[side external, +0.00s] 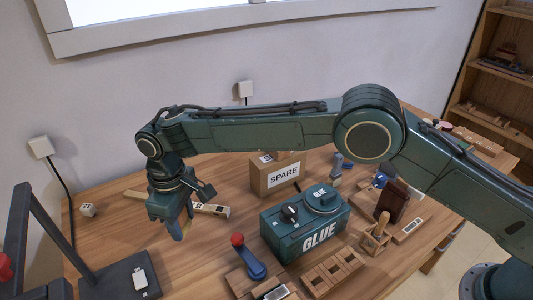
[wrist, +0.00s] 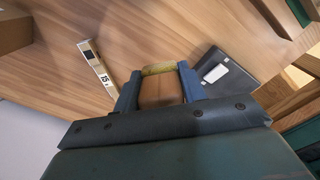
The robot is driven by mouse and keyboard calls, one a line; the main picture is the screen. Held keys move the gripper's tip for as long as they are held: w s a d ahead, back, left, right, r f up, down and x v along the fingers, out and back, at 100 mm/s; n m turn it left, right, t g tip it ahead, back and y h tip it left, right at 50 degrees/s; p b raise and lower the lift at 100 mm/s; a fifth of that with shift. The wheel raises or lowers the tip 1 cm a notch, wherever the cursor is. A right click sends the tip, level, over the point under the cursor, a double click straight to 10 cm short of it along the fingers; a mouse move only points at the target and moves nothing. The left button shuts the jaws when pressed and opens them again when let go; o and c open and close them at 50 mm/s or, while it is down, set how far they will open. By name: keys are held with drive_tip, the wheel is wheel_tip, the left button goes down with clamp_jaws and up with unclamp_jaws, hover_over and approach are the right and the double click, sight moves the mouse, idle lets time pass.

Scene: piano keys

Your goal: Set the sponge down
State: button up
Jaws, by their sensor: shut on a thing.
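My gripper (side external: 177,228) points down over the left part of the wooden table in the side view. It is shut on the sponge. In the wrist view, the sponge (wrist: 161,91) sits between the two blue fingers, as a tan-brown block with a yellow-green edge at its far end. In the side view only a small yellowish part of the sponge (side external: 184,231) shows by the fingertips. I cannot tell whether its lower end touches the table.
A white-and-wood labelled strip (side external: 211,210) lies behind my gripper. A dark stand (side external: 120,277) is at the front left. A green GLUE box (side external: 304,222) and a SPARE carton (side external: 279,174) stand to the right. A small die (side external: 88,210) lies at the left. Bare table surrounds my gripper.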

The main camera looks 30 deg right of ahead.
hover_over(193, 256)
wheel_tip(193, 256, down, 6)
drive_tip(key=shift+s+r, duration=0.1)
drive_tip(key=shift+f, duration=2.1)
drive_tip(key=shift+f, duration=0.1)
drive_tip(key=o, duration=1)
drive_tip(key=shift+c, duration=0.2)
wheel_tip(193, 256, up, 12)
drive_tip(key=shift+r, duration=0.15)
